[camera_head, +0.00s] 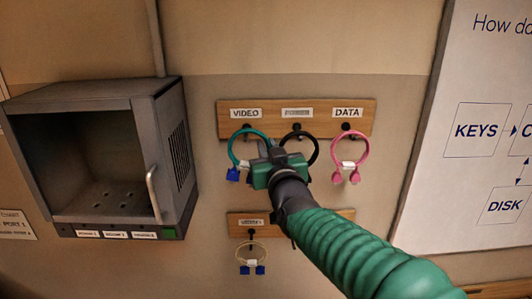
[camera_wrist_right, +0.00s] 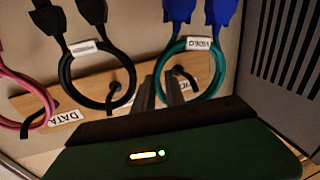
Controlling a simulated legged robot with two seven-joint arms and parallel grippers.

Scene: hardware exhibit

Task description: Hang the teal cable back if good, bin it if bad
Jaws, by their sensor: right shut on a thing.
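The teal cable (camera_head: 234,144) is a loop with blue connectors (camera_head: 233,175), at the VIDEO peg on the upper wooden board. Its loop and two blue connectors also show upside down in the right wrist view (camera_wrist_right: 164,66). My right gripper (camera_head: 264,150) is at the right side of the teal loop, between it and the black cable (camera_head: 315,150). In the wrist view its dark fingers (camera_wrist_right: 163,92) are shut on the near edge of the teal loop. The exact contact is partly hidden. My left gripper is not in view.
A pink cable (camera_head: 362,150) hangs at the DATA peg. A pale cable (camera_head: 252,247) with blue connectors hangs on the lower board (camera_head: 237,219). An open grey cabinet (camera_head: 178,150) with a handle stands left; a wall poster (camera_head: 450,190) is right.

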